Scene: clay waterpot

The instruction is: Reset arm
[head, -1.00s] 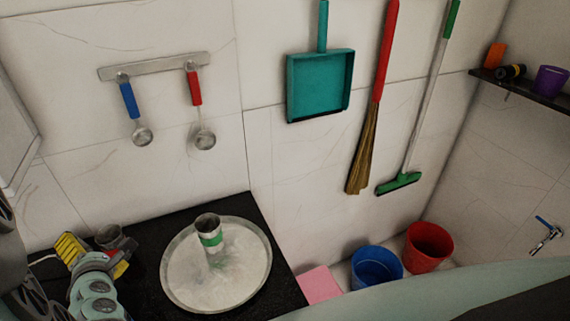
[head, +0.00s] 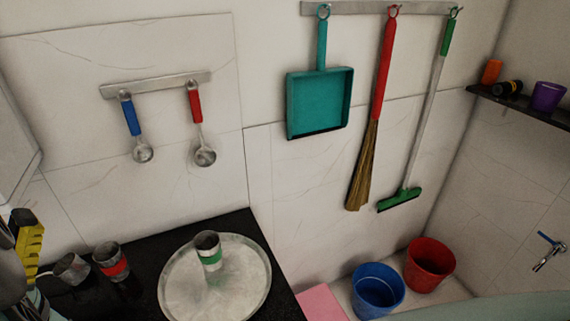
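My gripper (head: 30,248) shows only in part at the left edge of the head view, with a yellow finger part visible. Its fingertips are not clear, so its opening cannot be told. A metal cup with a red band (head: 111,262) stands on the black counter to the right of my gripper, apart from it. Another metal cup (head: 71,269) is beside my gripper and looks tilted; I cannot tell whether they touch. A metal cup with a green band (head: 209,251) stands on a round metal tray (head: 251,290).
The black counter (head: 140,300) fills the lower left. Two ladles hang from a wall rack (head: 155,84). A teal dustpan (head: 320,103), a broom (head: 366,165) and a green wiper (head: 400,199) hang right. Blue (head: 378,291) and red (head: 429,265) buckets stand below.

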